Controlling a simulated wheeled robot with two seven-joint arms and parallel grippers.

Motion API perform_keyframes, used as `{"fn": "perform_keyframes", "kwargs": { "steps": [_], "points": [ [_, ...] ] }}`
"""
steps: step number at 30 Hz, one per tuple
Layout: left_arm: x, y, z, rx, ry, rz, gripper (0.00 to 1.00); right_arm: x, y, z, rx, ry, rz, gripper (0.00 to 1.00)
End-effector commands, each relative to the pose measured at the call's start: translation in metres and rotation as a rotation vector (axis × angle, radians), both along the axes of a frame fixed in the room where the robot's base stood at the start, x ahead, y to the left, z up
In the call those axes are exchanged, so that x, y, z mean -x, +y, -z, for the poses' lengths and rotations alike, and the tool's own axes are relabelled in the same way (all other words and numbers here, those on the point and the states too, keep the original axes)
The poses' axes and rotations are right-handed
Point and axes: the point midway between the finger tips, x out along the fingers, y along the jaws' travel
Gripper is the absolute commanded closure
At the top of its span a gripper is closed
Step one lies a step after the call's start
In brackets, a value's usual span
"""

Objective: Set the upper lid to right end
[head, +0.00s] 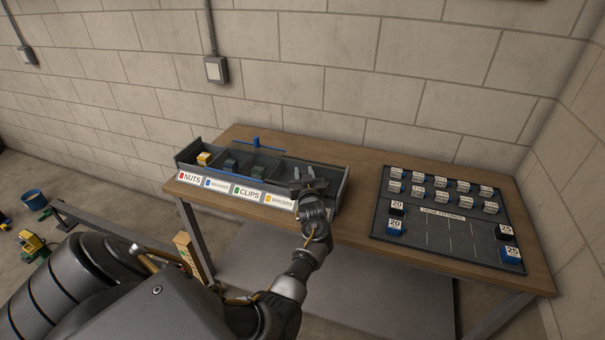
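A long grey parts box (343,190) stands at the left of the table, with front labels NUTS, one too small to read surely, CLIPS and one partly covered at its right. A dark see-through lid (262,160) with blue edging lies over the middle compartments, and a blue handle (256,142) stands up at its back edge. Whether a second lid lies under it I cannot tell. My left gripper (304,172) is over the right end of the box, right of the lid and apart from the blue handle. Its fingers look spread and empty. My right gripper is out of view.
The box's left compartment is uncovered and holds a yellow block (204,159). Dark blocks show through the lid. A black board (450,228) with several labelled blocks lies at the table's right. Bare wooden table (360,215) lies between box and board. A block wall stands behind.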

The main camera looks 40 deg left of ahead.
Motion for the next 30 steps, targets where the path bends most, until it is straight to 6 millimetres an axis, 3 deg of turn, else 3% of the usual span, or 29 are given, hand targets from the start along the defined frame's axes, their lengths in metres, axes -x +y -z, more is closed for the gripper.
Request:
{"fn": "perform_keyframes", "kwargs": {
  "steps": [3, 12, 24, 30],
  "points": [
    [0.0, 0.0, 0.0, 0.001, 0.001, -0.001, 0.57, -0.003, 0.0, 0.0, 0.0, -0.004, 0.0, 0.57],
    [0.004, -0.001, 0.001, 0.001, 0.001, -0.003, 0.57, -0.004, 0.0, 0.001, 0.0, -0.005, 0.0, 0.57],
    [0.042, -0.046, 0.002, 0.001, 0.0, -0.002, 0.57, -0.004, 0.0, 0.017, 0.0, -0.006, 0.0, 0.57],
    [0.051, -0.055, 0.001, 0.001, 0.001, -0.001, 0.57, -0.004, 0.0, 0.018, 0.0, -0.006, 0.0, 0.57]
  ]
}}
